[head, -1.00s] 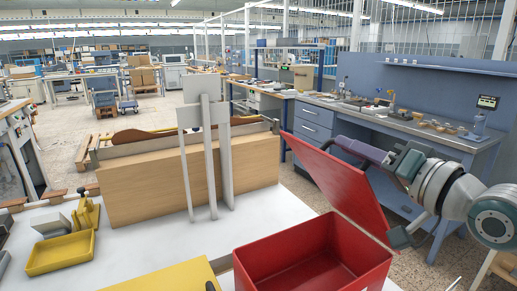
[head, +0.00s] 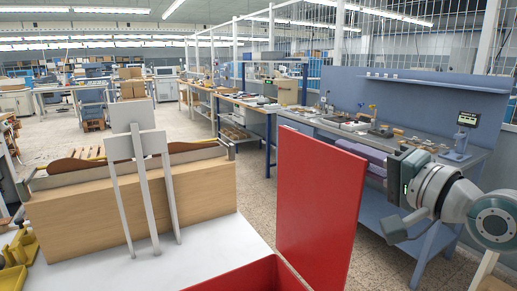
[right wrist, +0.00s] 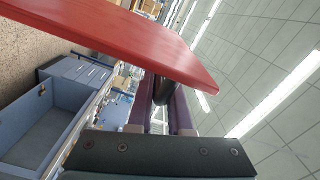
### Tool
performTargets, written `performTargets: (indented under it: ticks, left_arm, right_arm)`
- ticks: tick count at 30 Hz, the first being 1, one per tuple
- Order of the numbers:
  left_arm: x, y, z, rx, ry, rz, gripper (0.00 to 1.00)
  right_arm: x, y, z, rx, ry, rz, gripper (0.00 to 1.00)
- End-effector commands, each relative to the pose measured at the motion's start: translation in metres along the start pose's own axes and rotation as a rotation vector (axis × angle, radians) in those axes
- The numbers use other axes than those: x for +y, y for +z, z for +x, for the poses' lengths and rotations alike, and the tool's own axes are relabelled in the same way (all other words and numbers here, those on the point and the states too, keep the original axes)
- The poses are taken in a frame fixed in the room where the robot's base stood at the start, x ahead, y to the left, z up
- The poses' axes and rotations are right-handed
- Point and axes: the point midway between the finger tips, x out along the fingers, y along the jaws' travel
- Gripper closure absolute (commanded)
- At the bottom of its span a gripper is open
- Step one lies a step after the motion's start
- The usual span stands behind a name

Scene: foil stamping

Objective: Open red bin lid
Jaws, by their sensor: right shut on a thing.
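The red bin (head: 245,276) is at the bottom of the head view, mostly cut off by the frame edge. Its red lid (head: 318,205) stands steeply upright at the bin's right side, its broad face towards me. My right gripper (head: 352,149) is at the lid's upper right edge, with its purple fingers partly hidden behind the lid. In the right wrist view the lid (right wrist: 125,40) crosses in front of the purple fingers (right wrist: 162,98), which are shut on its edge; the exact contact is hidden. My left gripper is not in view.
A wooden board (head: 130,205) with grey uprights stands on the white table (head: 200,255) left of the bin. A blue workbench (head: 425,150) with small items stands behind my right arm.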

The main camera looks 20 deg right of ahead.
Motion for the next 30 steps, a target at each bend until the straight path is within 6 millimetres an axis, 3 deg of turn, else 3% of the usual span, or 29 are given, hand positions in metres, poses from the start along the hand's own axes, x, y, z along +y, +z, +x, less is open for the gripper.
performTargets:
  ticks: [13, 14, 21, 30]
  left_arm:
    - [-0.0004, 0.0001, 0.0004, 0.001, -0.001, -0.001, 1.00]
    - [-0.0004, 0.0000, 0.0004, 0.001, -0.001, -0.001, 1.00]
    - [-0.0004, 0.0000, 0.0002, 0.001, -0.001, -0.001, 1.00]
    - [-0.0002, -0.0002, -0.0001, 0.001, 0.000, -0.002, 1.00]
  right_arm:
    - [0.0036, 0.0018, -0.0006, -0.003, 0.007, -0.003, 1.00]
    - [0.0037, 0.0019, -0.0006, -0.003, 0.007, -0.003, 0.81]
    - [0.0029, 0.0014, -0.0005, -0.002, 0.006, -0.003, 0.55]
    - [0.0022, 0.0012, -0.0023, -0.002, 0.004, -0.002, 0.55]
